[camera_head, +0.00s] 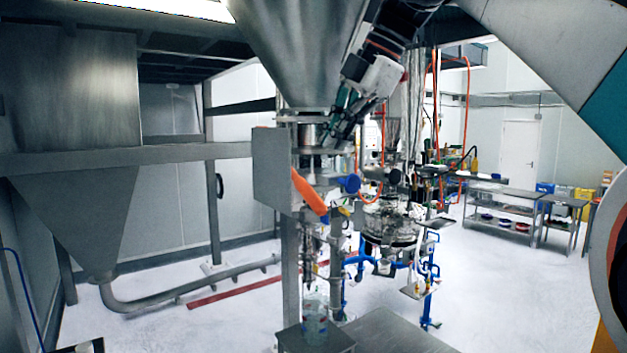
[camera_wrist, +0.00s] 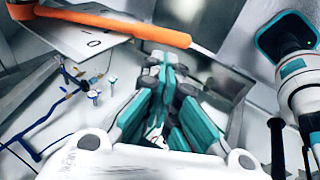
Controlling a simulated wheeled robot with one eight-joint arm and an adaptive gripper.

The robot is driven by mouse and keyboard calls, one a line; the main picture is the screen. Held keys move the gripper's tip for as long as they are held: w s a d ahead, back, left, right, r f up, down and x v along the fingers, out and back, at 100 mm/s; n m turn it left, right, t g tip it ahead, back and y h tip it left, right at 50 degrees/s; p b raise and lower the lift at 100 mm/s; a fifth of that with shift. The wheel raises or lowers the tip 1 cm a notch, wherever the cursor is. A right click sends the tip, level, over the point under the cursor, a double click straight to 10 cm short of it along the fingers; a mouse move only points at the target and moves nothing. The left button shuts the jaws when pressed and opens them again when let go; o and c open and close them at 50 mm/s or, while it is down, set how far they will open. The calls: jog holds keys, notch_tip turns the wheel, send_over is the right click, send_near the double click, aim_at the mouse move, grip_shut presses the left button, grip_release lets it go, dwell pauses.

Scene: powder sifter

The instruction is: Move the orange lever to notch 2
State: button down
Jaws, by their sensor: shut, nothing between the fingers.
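The orange lever (camera_head: 309,194) is on the side of a grey metal box (camera_head: 268,165) below a steel hopper, and slopes down to the right in the head view. In the wrist view the lever (camera_wrist: 125,26) crosses the top, its free end near the middle. A metal plate (camera_wrist: 75,42) behind it carries a "0" mark; other marks cannot be read. My gripper (camera_wrist: 164,62) is shut and empty, its teal fingers just below the lever's free end in the picture; I cannot tell whether they touch. In the head view my gripper (camera_head: 335,138) is beside the box, above and right of the lever.
The steel hopper (camera_head: 295,50) hangs above the box. A blue knob (camera_head: 349,184) sticks out right of the lever. A jar (camera_head: 315,322) stands on a stand below. Pipes and a vessel (camera_head: 390,222) crowd the right; open floor lies beyond.

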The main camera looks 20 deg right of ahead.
aim_at(315, 198)
jog(key=x, duration=0.9)
jog(key=shift+f, duration=0.2)
jog(key=f+t+b, duration=0.1)
jog(key=f, duration=0.1)
jog(key=w+f+b, duration=0.1)
jog(key=f+b, duration=0.1)
jog(key=w+a+f+t+y+b, duration=0.1)
jog(key=f, duration=0.1)
jog(key=shift+w+t, duration=0.2)
jog(key=shift+t, duration=0.1)
jog(key=shift+w, duration=0.15)
